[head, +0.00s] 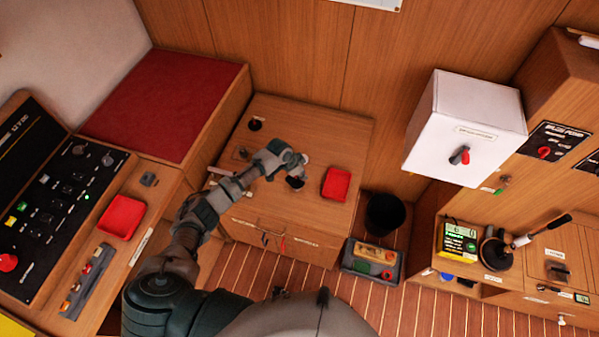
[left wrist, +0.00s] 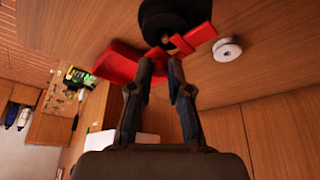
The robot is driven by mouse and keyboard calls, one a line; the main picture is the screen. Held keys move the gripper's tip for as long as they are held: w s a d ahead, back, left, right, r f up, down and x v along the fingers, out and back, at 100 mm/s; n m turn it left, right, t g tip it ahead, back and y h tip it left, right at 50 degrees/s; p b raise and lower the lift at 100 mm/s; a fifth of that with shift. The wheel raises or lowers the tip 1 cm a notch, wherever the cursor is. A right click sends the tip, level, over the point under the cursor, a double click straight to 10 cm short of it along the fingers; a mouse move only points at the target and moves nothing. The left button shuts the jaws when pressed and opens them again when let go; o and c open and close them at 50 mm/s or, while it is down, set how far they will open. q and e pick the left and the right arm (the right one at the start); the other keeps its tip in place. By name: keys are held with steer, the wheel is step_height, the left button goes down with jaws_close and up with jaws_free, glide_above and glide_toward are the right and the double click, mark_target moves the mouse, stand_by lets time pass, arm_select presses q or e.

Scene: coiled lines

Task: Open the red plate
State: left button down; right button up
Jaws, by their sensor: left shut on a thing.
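In the left wrist view a red plate (left wrist: 202,34), narrow and flat, lies across the front of a black round fitting (left wrist: 170,14). My left gripper (left wrist: 161,62) is shut on the red plate, its fingertips at the plate's near end. In the head view my left gripper (head: 292,167) is over the wooden cabinet top (head: 335,130), beside the black fitting (head: 295,182). The red plate cannot be made out there. My right gripper is in neither view.
A red tray (head: 336,184) stands just right of my left gripper; it also shows in the wrist view (left wrist: 117,62). A white disc (left wrist: 228,49) sits near the fitting. A black bin (head: 385,213) and a grey toolbox (head: 371,262) stand on the floor.

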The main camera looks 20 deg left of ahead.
arm_select(q)
steer(key=n+p, duration=0.1)
steer(key=w+n+p, duration=0.1)
steer(key=shift+w+d+r+n+t+y, duration=0.15)
steer(key=shift+r+n+t+y, duration=0.1)
steer(key=shift+n+t+y, duration=0.15)
steer(key=shift+w+f+n+y+p, duration=0.1)
steer(key=shift+w+n+y+p, duration=0.2)
steer(key=shift+n+p, duration=0.5)
steer(key=shift+f, duration=0.15)
steer(key=c, duration=1.1)
jaws_free()
steer(key=v, duration=1.2)
